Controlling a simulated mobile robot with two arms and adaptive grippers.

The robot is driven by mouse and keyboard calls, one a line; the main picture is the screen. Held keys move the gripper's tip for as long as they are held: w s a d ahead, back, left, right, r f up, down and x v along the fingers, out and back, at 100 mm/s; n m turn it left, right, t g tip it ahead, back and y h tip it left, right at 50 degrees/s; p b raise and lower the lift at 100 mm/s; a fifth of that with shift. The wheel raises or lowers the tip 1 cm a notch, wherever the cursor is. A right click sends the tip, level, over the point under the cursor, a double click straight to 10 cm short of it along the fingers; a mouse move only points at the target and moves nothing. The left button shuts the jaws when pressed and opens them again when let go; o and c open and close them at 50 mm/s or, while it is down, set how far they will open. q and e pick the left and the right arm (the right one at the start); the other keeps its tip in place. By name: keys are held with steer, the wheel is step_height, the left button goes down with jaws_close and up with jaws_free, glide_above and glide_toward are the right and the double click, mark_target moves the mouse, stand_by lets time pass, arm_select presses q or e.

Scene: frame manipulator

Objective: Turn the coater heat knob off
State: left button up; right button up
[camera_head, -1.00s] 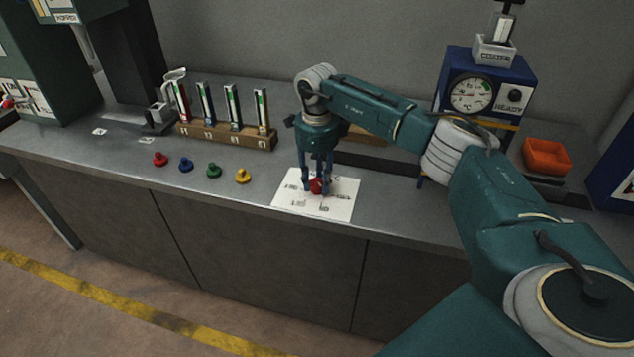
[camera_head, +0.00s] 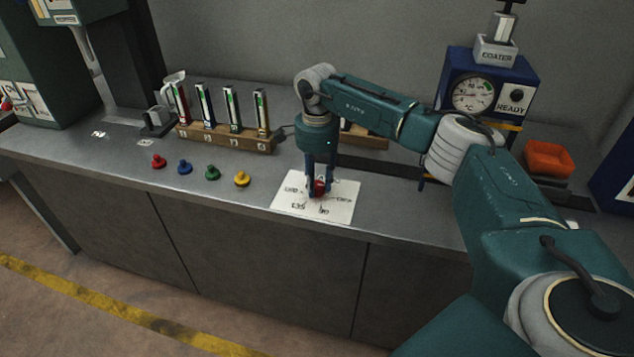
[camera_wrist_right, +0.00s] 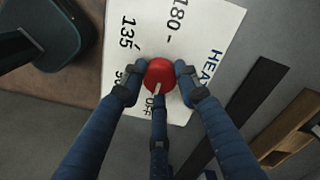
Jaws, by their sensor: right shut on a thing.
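The red heat knob (camera_head: 319,187) sits on a white dial plate (camera_head: 286,199) lying on the bench top. In the right wrist view the knob (camera_wrist_right: 158,73) has a pale pointer line that points toward the letters of "OFF", which a finger partly covers. The plate (camera_wrist_right: 215,45) also carries "HEAT", "180" and "135" there. My right gripper (camera_head: 319,188) points straight down and is shut on the knob, with its fingers around the knob's sides. The coater (camera_head: 490,82) is a blue box with a round gauge at the back right. My left gripper is not in view.
Red, blue, green and yellow pegs (camera_head: 212,173) stand left of the plate. Behind them is a wooden rack (camera_head: 225,137) with several coloured-marked tubes. The bench front edge runs close before the plate.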

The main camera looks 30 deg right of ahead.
mark_target(317, 184)
stand_by(0.5)
steer(key=o, duration=1.2)
steer(key=shift+c, duration=0.2)
step_height(317, 184, up, 12)
